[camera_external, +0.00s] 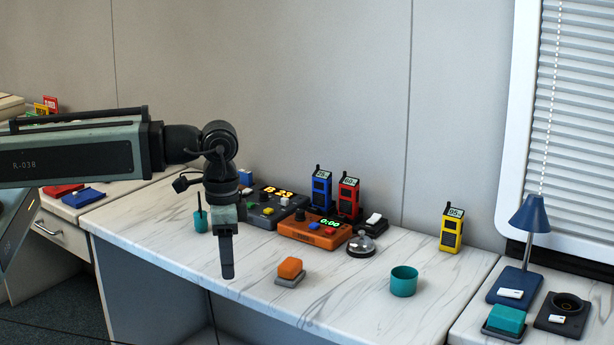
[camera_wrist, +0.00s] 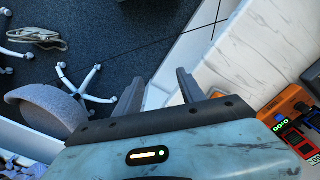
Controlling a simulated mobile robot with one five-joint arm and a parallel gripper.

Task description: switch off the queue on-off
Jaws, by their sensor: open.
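A dark grey console (camera_external: 262,219), which looks like the queue unit, stands on the marble-look counter with an amber display reading about "B 23". It has several small knobs and buttons. Which one is its on-off is too small to tell. My gripper (camera_external: 227,272) hangs pointing down over the counter's front part, in front and left of the console, apart from it. In the wrist view my gripper (camera_wrist: 160,88) is open and empty, its two fingers spread over the counter's edge and floor. There the console (camera_wrist: 314,75) is cut off at the right edge.
An orange timer box (camera_external: 300,230) reading 0:00 adjoins the console. Blue (camera_external: 321,190) and red (camera_external: 347,195) handsets stand behind. A bell (camera_external: 361,245), orange block (camera_external: 290,268), teal cup (camera_external: 404,282) and yellow handset (camera_external: 450,230) stand rightward.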

